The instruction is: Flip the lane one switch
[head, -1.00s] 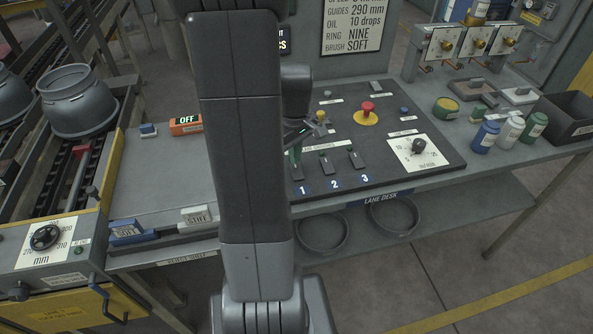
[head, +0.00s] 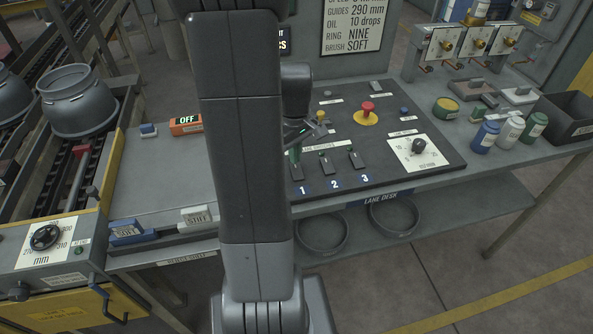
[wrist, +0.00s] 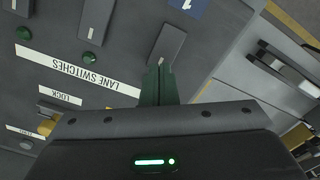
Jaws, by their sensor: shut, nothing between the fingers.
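The lane one switch (head: 298,172) is a dark lever on the black desk panel, above the blue label "1" (head: 304,189). In the wrist view the same lever (wrist: 169,42) lies beyond my fingertips, with a pale mark at its near end. My gripper (wrist: 160,68) is shut and empty, its green fingers right at that near end. I cannot tell whether they touch it. In the head view my gripper (head: 293,154) is partly hidden behind my arm, just above the switch. The lane two switch (head: 325,165) and lane three switch (head: 356,160) stand to its right.
A red mushroom button (head: 367,107) on a yellow base and a dial (head: 418,147) share the panel. Green lamps (wrist: 88,58) sit near the switches. Bottles (head: 484,137) and a dark bin (head: 568,118) stand at the right. Conveyor pots (head: 78,103) are at the left.

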